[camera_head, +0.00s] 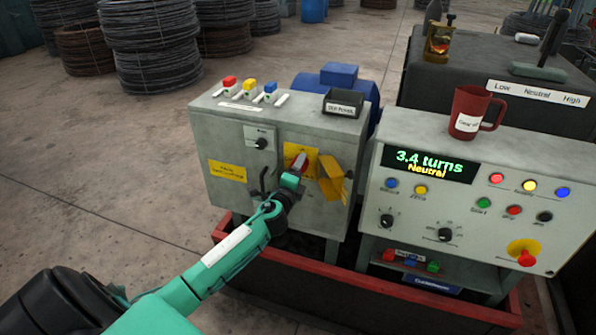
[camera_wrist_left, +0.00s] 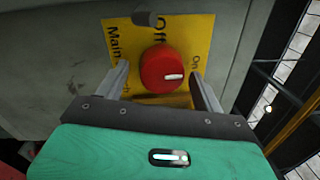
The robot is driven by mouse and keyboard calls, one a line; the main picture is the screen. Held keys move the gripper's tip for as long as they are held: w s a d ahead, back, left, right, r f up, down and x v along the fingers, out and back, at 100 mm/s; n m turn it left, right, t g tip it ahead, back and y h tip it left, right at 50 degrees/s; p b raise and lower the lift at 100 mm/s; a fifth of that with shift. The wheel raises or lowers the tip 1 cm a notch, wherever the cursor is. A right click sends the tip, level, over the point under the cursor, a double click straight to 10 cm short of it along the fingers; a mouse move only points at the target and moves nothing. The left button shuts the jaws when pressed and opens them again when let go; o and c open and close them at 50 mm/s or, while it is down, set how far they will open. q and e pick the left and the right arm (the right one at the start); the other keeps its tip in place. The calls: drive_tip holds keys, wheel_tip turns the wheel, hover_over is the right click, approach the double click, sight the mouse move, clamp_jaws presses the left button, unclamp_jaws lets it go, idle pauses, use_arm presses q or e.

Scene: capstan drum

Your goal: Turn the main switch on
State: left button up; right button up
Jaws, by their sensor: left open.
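The main switch is a round red knob (camera_head: 301,162) on a yellow plate (camera_head: 290,150) on the front of the grey cabinet. In the left wrist view the knob (camera_wrist_left: 160,62) carries a short white mark at its right side. The plate (camera_wrist_left: 120,25) reads "Main", "Off" and "On", partly covered by the knob. My left gripper (camera_head: 291,180) is at the switch. In the left wrist view its fingers (camera_wrist_left: 160,72) are open, one on each side of the knob, with gaps visible. My right gripper is out of view.
A yellow flap (camera_head: 332,178) stands out just right of the switch. A black knob (camera_head: 261,144) and a dark handle (camera_head: 262,182) are nearby on the cabinet. The right console has a display (camera_head: 428,164) reading "3.4 turns Neutral" and a red mug (camera_head: 468,108) on top.

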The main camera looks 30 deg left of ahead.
use_arm(q)
drive_tip(key=shift+r+b+v, duration=0.4)
drive_tip(key=shift+b+v, duration=0.75)
drive_tip(key=shift+v, duration=5.75)
wheel_tip(320, 180, down, 23)
drive_tip(key=s+a+n+g+p, duration=0.1)
drive_tip(key=s+n+g, duration=0.1)
drive_tip(key=n+g, duration=0.25)
drive_tip(key=s+d+f+n+g+h, duration=0.1)
drive_tip(key=s+f+g, duration=0.1)
drive_tip(key=s+f, duration=0.45)
drive_tip(key=s+d+f+n+g+h, duration=0.1)
drive_tip(key=s+f+n+g, duration=0.15)
drive_tip(key=f, duration=0.75)
drive_tip(key=s+d+f+n+g+p, duration=0.2)
drive_tip(key=s+d+f+n+g, duration=0.15)
drive_tip(key=s+f, duration=1)
drive_tip(key=s+d+f+n+g+h, duration=0.1)
drive_tip(key=s+d+f, duration=0.3)
drive_tip(key=s, duration=0.7)
drive_tip(key=s+d+f+n+g+h, duration=0.1)
drive_tip(key=s+d+f+n+g, duration=0.2)
drive_tip(key=s, duration=0.9)
wheel_tip(320, 180, down, 2)
drive_tip(key=shift+s+d+f+g, duration=0.1)
drive_tip(key=shift+s+d+g, duration=0.2)
drive_tip(key=shift+d, duration=0.5)
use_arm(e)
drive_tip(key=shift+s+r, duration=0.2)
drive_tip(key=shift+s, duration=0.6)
